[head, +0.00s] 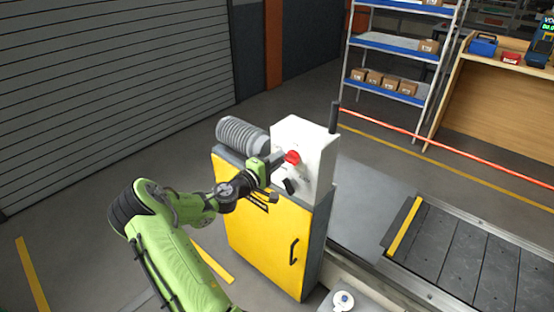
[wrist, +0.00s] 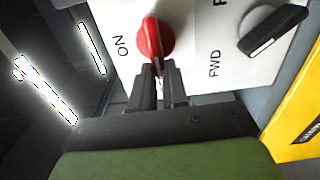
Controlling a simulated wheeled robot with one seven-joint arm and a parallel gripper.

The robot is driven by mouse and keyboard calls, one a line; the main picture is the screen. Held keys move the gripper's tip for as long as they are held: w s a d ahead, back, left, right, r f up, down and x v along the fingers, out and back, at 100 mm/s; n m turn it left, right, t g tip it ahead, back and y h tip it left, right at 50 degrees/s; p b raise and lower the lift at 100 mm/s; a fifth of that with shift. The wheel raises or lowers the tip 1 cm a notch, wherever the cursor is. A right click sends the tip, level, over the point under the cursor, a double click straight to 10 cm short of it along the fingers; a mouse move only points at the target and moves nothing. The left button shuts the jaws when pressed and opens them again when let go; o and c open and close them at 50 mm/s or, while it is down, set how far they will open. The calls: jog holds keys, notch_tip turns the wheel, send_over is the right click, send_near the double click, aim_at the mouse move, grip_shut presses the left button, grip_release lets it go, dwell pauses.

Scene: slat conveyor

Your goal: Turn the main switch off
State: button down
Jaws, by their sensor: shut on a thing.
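The main switch is a red rotary knob (head: 292,157) on the front of a white control box (head: 313,140). In the wrist view the red knob (wrist: 153,36) has its handle pointing down the picture, towards my fingers. An "ON" label (wrist: 121,46) is printed to its left. My gripper (head: 280,160) reaches the box from the left. In the wrist view my gripper (wrist: 158,72) is shut on the tip of the red handle, one finger on each side. The fingers hide part of the panel below the knob, including any label there.
A black selector knob (wrist: 272,30) with a "FWD" label sits right of the red one. The box stands on a yellow-doored cabinet (head: 262,230), beside a grey ribbed cylinder (head: 240,134). The slat conveyor (head: 470,255) lies to the right. Shelves (head: 395,45) stand behind.

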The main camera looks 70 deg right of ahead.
jog(key=shift+f, duration=0.1)
jog(key=c, duration=1.1)
grip_release()
jog(key=shift+c, duration=0.2)
jog(key=v, duration=1.5)
jog(key=shift+w+a+p, duration=0.25)
jog(key=shift+a+p, duration=0.1)
jog(key=shift+p, duration=0.1)
